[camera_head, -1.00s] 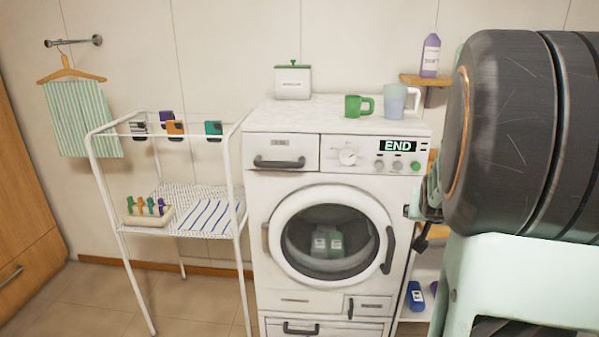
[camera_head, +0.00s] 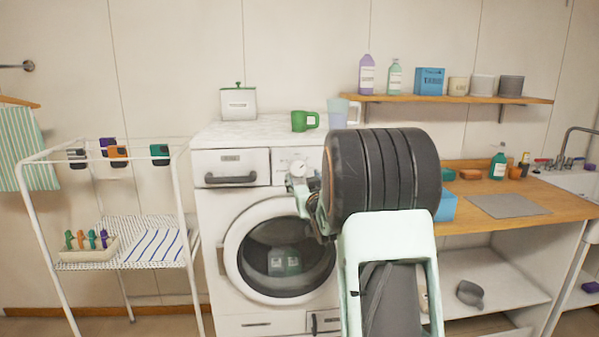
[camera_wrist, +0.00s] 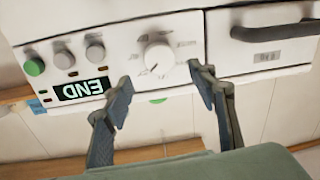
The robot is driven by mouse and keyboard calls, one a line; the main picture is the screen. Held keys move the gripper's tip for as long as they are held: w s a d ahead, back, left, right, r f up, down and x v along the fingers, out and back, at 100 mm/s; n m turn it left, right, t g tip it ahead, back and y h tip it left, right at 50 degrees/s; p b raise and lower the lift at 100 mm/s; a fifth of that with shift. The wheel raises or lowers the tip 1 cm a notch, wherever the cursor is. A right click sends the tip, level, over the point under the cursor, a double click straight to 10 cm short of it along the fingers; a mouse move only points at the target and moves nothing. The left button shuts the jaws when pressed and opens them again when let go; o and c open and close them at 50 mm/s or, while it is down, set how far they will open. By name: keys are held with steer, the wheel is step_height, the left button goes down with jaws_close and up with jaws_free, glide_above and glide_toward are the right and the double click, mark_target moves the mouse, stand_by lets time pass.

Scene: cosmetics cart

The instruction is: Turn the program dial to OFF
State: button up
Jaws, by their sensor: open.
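The program dial (camera_wrist: 158,58) is a round white knob on the washing machine's front panel, with small markings around it. In the wrist view, which looks upside down, it lies just beyond and between my fingertips. My gripper (camera_wrist: 158,80) is open and empty, with one dark finger on each side of the dial. In the head view the dial (camera_head: 298,168) is partly visible just above my gripper (camera_head: 300,192), whose fingers are mostly hidden by my arm. The END display (camera_wrist: 82,90) is lit beside the dial. The dial's exact setting is too small to read.
Grey and green buttons (camera_wrist: 34,67) sit near the display, and a drawer handle (camera_wrist: 272,32) lies on the dial's other side. A drying rack (camera_head: 105,150) stands at left.

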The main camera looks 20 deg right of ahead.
mark_target(298, 169)
steer(key=x, duration=0.6)
steer(key=shift+w+p, duration=0.25)
steer(key=shift+p, duration=0.1)
steer(key=c, duration=1.2)
